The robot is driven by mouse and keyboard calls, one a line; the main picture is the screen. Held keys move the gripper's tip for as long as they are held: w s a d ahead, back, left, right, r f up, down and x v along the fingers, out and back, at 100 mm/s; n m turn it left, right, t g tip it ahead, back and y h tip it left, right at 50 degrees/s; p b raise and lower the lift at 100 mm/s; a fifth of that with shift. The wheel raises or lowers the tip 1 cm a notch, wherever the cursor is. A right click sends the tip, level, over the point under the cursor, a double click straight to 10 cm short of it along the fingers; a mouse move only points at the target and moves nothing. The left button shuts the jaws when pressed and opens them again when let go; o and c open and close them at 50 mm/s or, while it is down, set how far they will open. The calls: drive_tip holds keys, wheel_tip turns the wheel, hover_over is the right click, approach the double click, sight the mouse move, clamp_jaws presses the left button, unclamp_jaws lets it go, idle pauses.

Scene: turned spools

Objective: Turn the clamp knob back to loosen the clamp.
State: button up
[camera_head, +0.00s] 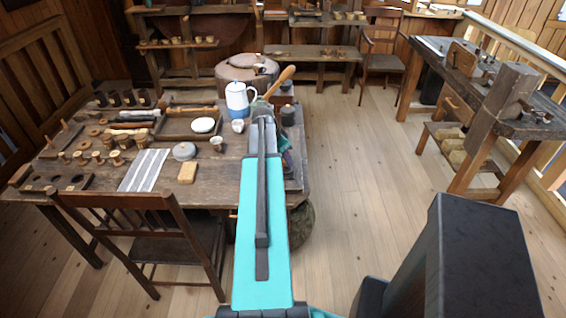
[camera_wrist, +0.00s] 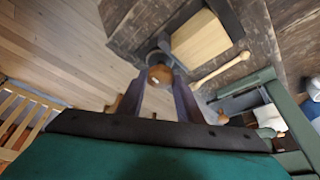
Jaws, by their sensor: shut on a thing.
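In the wrist view, the clamp knob (camera_wrist: 160,76) is a small round orange-brown piece on a dark fitting. My gripper (camera_wrist: 161,84) has one finger on each side of it and is shut on it. Just beyond it, the dark clamp body (camera_wrist: 228,16) borders a pale wooden block (camera_wrist: 199,46). I cannot tell how tight the clamp is or how far the knob is turned. In the head view, my arm reaches to the right end of the workbench and hides the knob and gripper.
A pale turned stick (camera_wrist: 222,70) lies near the block. A chair (camera_head: 150,235) stands in front.

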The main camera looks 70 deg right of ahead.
drive_tip(key=n, duration=0.1)
drive_tip(key=n+t+b, duration=0.1)
drive_tip(key=n, duration=0.1)
drive_tip(key=s+n+b, duration=0.1)
drive_tip(key=shift+a+f+n+t, duration=0.2)
drive_tip(key=shift+f+n+t, duration=0.1)
drive_tip(key=shift+n, duration=0.1)
drive_tip(key=n+t, duration=0.1)
drive_tip(key=n, duration=0.1)
drive_tip(key=n+b, duration=0.1)
drive_tip(key=n, duration=0.1)
drive_tip(key=shift+s+r+n+t, duration=0.1)
drive_tip(key=shift+s+n+t, duration=0.1)
drive_tip(key=shift+n+t, duration=0.2)
drive_tip(key=n+t, duration=0.1)
drive_tip(key=n, duration=0.1)
drive_tip(key=n+b, duration=0.1)
drive_tip(key=n, duration=0.1)
drive_tip(key=shift+s+d+n+t+y+b, duration=0.2)
drive_tip(key=shift+n+t+y+b, duration=0.1)
drive_tip(key=shift+n+t, duration=0.1)
drive_tip(key=shift+d+r+n+t+y+b, duration=0.1)
drive_tip(key=shift+n+t+y+b, duration=0.2)
drive_tip(key=shift+n, duration=0.65)
drive_tip(key=shift+d+r+n+t+y+b, duration=0.1)
drive_tip(key=shift+n+t+y+b, duration=0.15)
drive_tip(key=shift+n, duration=0.7)
drive_tip(key=shift+w, duration=0.1)
drive_tip(key=o, duration=1)
drive_tip(key=shift+w+a, duration=0.1)
